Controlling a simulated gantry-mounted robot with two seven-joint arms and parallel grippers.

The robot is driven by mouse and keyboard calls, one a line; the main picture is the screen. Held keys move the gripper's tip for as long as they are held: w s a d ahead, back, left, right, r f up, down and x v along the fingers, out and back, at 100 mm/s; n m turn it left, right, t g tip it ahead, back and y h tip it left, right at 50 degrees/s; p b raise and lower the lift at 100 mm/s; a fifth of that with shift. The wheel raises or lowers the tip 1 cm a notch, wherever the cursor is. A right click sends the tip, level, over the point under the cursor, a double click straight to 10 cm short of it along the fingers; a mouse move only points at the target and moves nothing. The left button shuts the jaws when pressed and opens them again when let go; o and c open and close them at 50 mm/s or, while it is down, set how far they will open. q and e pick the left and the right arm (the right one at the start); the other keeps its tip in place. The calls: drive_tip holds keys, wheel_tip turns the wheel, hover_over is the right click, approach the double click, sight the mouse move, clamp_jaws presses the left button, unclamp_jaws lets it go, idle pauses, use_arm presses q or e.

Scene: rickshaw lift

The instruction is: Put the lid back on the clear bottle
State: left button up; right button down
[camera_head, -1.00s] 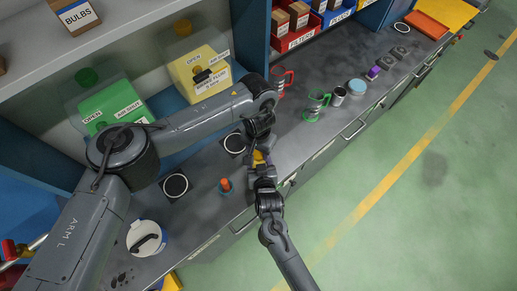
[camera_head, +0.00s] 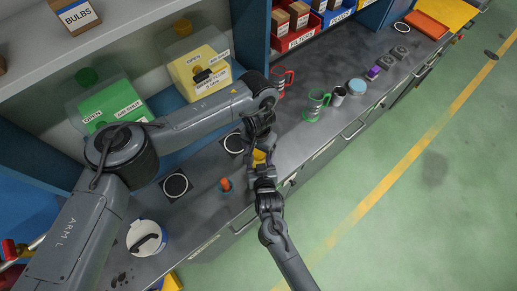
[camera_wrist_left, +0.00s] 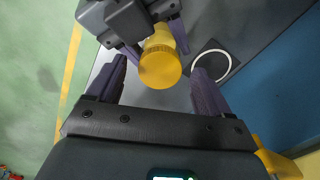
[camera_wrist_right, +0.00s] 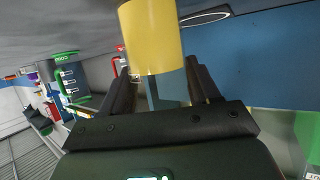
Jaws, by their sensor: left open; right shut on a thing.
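In the head view, a yellow cylindrical lid (camera_head: 259,157) shows between my two grippers. My right gripper (camera_head: 264,172) is shut on the clear bottle from below. In the left wrist view, the lid's round face (camera_wrist_left: 159,68) points toward my left gripper (camera_wrist_left: 158,72). The left fingers are open, on either side of the lid and apart from it. The bottle is partly hidden by the right gripper.
An orange-topped item (camera_head: 225,184), a white tub (camera_head: 147,238) and round-marked pads (camera_head: 175,185) are on the grey bench (camera_head: 205,205).

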use_arm(q)
wheel_tip(320, 180, up, 11)
drive_tip(key=shift+r, duration=0.2)
idle(0.3)
use_arm(e)
drive_tip(key=shift+c, duration=0.8)
unclamp_jaws()
use_arm(q)
drive_tip(key=shift+r, duration=0.1)
use_arm(e)
drive_tip(key=v, duration=1.1)
drive_tip(key=shift+w, duration=0.1)
